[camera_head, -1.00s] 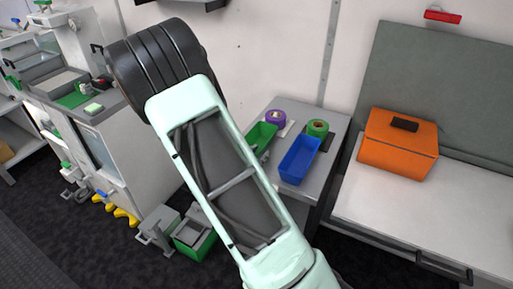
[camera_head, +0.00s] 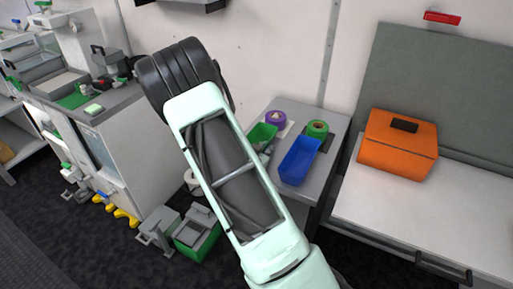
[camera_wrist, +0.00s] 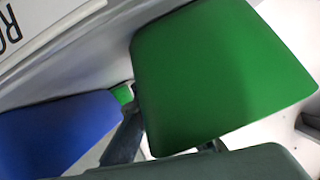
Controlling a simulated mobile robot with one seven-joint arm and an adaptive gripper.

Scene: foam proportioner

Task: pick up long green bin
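A green bin (camera_head: 263,135) sits on the small grey table, left of the blue bin, partly hidden behind my arm. In the wrist view a broad green surface (camera_wrist: 215,75), likely this bin, fills the upper right, very close to the camera. My gripper (camera_wrist: 170,140) shows there as dark finger parts at the left and lower edges of the green surface. I cannot tell whether the fingers are closed on it or only beside it. In the head view my gripper is hidden behind my pale green arm.
The blue bin (camera_head: 299,160) stands close on the right, and also shows in the wrist view (camera_wrist: 60,135). Purple tape (camera_head: 276,119) and green tape (camera_head: 317,129) lie behind. An orange box (camera_head: 398,144) is on the right bench. A grey-and-green container (camera_head: 198,233) is on the floor.

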